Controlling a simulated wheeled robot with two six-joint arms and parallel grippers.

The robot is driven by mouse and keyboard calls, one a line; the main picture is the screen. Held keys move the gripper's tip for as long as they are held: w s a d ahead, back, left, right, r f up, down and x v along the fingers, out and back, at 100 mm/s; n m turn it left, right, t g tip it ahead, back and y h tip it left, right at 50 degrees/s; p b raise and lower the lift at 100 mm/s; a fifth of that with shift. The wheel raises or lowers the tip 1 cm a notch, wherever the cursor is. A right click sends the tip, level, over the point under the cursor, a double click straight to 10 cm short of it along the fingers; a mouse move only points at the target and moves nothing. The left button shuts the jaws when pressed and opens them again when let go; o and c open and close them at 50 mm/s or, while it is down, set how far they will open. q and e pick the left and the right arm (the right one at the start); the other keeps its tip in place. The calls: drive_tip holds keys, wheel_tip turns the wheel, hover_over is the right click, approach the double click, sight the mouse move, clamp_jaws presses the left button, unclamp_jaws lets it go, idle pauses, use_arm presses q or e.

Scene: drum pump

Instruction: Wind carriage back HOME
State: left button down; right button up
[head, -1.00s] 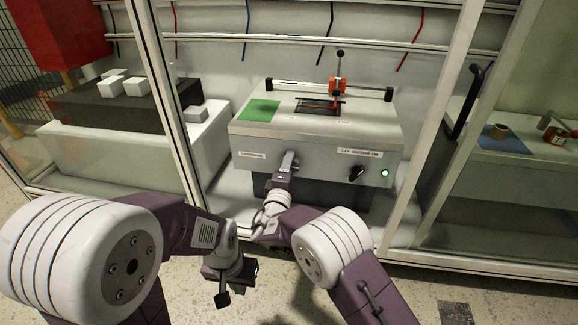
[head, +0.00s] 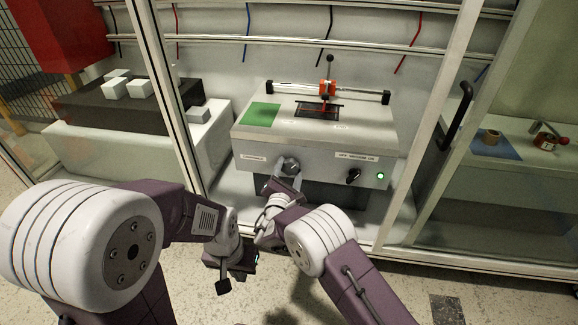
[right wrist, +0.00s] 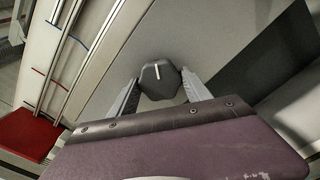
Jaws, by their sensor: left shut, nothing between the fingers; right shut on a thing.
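The red-orange carriage (head: 327,90) stands on a horizontal rail on top of the grey machine (head: 310,138), right of the rail's middle. An upright rod with a black ball rises from it. A green pad (head: 261,114) lies at the top's left; a dark rectangular recess (head: 318,110) is under the carriage. My right gripper (head: 286,177) is at the left dark knob (head: 291,165) on the front panel. In the right wrist view its fingers are shut on this knob (right wrist: 159,79), one each side; the knob's white line shows. My left gripper (head: 222,285) is shut and empty, low in front.
A second black knob (head: 353,176) and a lit green lamp (head: 380,175) are right on the panel. Cabinet frame posts (head: 168,95) stand either side of the machine. White blocks (head: 139,88) lie on a dark stand at left. A blue mat (head: 497,145) is behind glass at right.

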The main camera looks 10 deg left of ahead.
drive_tip(key=n+p, duration=0.3)
drive_tip(key=n, duration=0.1)
drive_tip(key=shift+n, duration=0.4)
drive_tip(key=n+p, duration=0.2)
drive_tip(key=n, duration=0.2)
drive_tip(key=shift+p, duration=0.3)
drive_tip(key=n+p, duration=0.1)
drive_tip(key=n, duration=0.3)
drive_tip(key=shift+d+p, duration=0.1)
drive_tip(key=shift+p, duration=0.25)
drive_tip(key=n+p, duration=0.1)
drive_tip(key=n, duration=0.3)
drive_tip(key=shift+s+n+p, duration=0.1)
drive_tip(key=shift+n+p, duration=0.2)
drive_tip(key=n+p, duration=0.1)
drive_tip(key=n, duration=0.3)
drive_tip(key=shift+n, duration=0.3)
drive_tip(key=n, duration=0.4)
drive_tip(key=shift+p, duration=0.35)
drive_tip(key=n, duration=1)
drive_tip(key=shift+p, duration=0.35)
